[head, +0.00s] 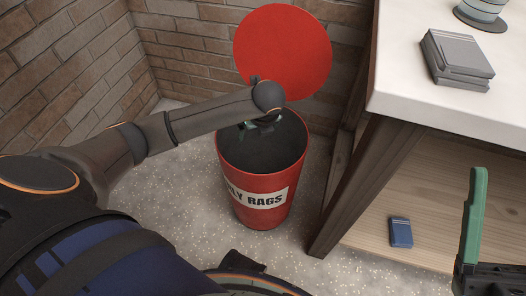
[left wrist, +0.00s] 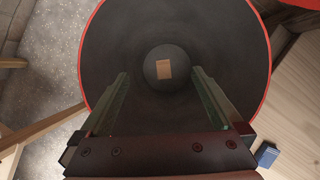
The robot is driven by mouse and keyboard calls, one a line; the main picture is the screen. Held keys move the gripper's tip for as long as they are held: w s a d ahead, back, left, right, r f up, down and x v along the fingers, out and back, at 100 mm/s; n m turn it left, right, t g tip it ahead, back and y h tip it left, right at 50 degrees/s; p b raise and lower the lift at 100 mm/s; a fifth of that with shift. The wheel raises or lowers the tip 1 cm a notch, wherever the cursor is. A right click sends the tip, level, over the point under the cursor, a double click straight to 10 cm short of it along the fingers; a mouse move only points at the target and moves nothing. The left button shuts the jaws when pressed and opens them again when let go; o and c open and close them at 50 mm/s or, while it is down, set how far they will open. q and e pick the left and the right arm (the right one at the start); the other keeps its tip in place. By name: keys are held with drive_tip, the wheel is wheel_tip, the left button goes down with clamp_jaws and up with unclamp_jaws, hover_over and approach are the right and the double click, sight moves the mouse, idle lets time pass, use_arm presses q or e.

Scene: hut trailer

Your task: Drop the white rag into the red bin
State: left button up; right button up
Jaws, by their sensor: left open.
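The red bin (head: 240,183), labelled "…LY RAGS", stands open on the floor. My left gripper (head: 262,125) is over its mouth, partly hidden behind my wrist. In the left wrist view the open, empty fingers (left wrist: 160,73) point down into the dark bin (left wrist: 225,50). A small tan, roughly square piece (left wrist: 163,68) lies at the bottom of the bin; I cannot tell whether it is the rag. No clearly white rag shows in either view. One green finger of my right gripper (head: 474,215) shows at the right edge; its opening cannot be judged.
The round red lid (head: 283,50) stands raised behind the bin, near the brick wall (head: 190,50). A white-topped bench (head: 400,95) is at right, with grey books (head: 456,60) on top. A small blue object (head: 400,232) lies on its lower shelf.

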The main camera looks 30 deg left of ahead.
use_arm(q)
drive_tip(key=p+v, duration=0.4)
drive_tip(key=v, duration=0.8)
drive_tip(key=shift+r, duration=0.25)
use_arm(e)
drive_tip(key=shift+n, duration=0.4)
drive_tip(key=r, duration=0.4)
drive_tip(key=shift+d+r, duration=0.3)
drive_tip(key=shift+r, duration=0.1)
drive_tip(key=shift+s+f, duration=0.1)
